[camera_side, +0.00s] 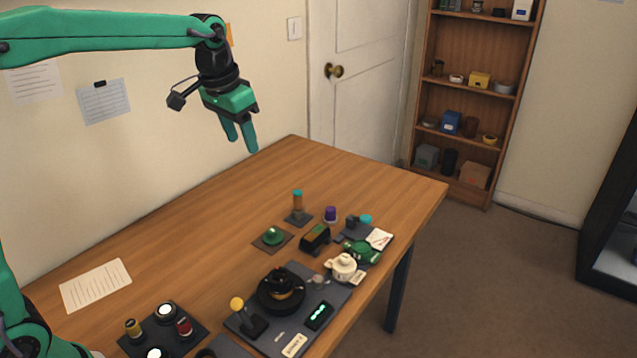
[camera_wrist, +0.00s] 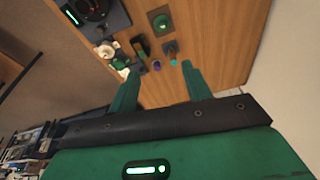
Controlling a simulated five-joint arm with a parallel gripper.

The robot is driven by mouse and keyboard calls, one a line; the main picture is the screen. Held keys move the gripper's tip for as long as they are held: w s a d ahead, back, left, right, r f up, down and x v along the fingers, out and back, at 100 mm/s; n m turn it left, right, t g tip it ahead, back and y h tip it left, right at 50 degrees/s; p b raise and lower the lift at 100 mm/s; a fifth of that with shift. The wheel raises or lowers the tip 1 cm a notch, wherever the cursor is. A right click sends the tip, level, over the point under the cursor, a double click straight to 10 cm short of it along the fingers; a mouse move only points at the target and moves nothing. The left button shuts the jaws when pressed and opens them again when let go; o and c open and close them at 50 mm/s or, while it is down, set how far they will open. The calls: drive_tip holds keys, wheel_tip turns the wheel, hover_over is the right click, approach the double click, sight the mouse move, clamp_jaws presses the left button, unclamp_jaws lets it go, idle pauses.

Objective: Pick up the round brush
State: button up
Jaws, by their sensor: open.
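A thin upright piece with a brown shaft and teal top (camera_side: 297,202) stands on a small dark square base; it may be the round brush, but its bristles cannot be made out. In the wrist view its teal top (camera_wrist: 174,62) shows between my fingers, closer to the right one. My gripper (camera_side: 240,142) is open and empty, high above the table's far left side with its fingers pointing down. It also shows in the wrist view (camera_wrist: 160,68), well apart from everything on the table.
Near the upright piece are a purple-topped item (camera_side: 330,214), a green dome on a brown pad (camera_side: 272,236) and a black box (camera_side: 315,238). A white pot-like part (camera_side: 342,266) and a black round stage (camera_side: 281,290) are nearer. The table's far left is clear.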

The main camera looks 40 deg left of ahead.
drive_tip(key=w+f+g, duration=0.1)
drive_tip(key=w+f, duration=0.5)
drive_tip(key=w, duration=0.4)
drive_tip(key=m+g, duration=0.1)
drive_tip(key=g, duration=0.1)
hover_over(298, 192)
wheel_tip(298, 192, down, 11)
drive_tip(key=shift+r, duration=0.15)
drive_tip(key=shift+w+f, duration=0.1)
drive_tip(key=shift+f, duration=1.6)
drive_tip(key=shift+f, duration=2.6)
clamp_jaws()
